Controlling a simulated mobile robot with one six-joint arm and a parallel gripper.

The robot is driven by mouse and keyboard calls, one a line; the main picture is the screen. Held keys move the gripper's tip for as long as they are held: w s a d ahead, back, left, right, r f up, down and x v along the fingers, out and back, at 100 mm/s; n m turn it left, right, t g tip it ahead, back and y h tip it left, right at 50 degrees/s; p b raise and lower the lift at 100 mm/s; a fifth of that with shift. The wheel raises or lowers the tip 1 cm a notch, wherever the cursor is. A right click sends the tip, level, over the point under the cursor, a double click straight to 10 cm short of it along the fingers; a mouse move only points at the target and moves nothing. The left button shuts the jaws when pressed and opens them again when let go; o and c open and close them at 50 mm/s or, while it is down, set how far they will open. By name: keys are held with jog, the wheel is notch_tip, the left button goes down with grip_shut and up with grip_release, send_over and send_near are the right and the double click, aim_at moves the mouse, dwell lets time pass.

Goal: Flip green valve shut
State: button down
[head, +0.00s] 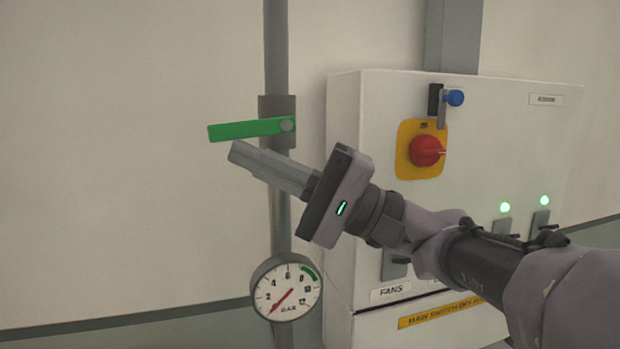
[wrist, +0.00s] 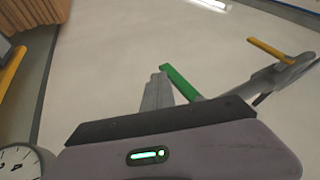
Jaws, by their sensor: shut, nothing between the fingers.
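The green valve handle (head: 245,129) sticks out to the left, nearly level, from a grey pivot on the vertical pipe (head: 276,50). In the wrist view the green handle (wrist: 180,83) shows just beyond and to the right of the fingers. My gripper (head: 236,152) is shut and empty. Its fingertips are just below the handle in the head view; I cannot tell whether they touch it. The handle's pivot is in clear view in the head view. My fingers (wrist: 157,82) also show in the wrist view.
A white electrical cabinet (head: 350,130) stands right of the pipe, with a red rotary switch (head: 426,151), a blue knob (head: 455,97) and levers under green lights. A gas gauge (head: 287,287) sits low on the pipe. The wall left of the pipe is clear.

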jog(key=shift+a+r+b, duration=0.15)
jog(key=shift+r+b, duration=0.1)
jog(key=shift+b, duration=0.05)
dwell(0.5)
jog(key=s+d+f+b, duration=0.1)
jog(key=d+f+b, duration=0.5)
jog(key=d+f, duration=0.2)
jog(key=shift+s+d+f+b, duration=0.2)
jog(key=shift+d+f+b, duration=0.1)
jog(key=shift+d, duration=0.15)
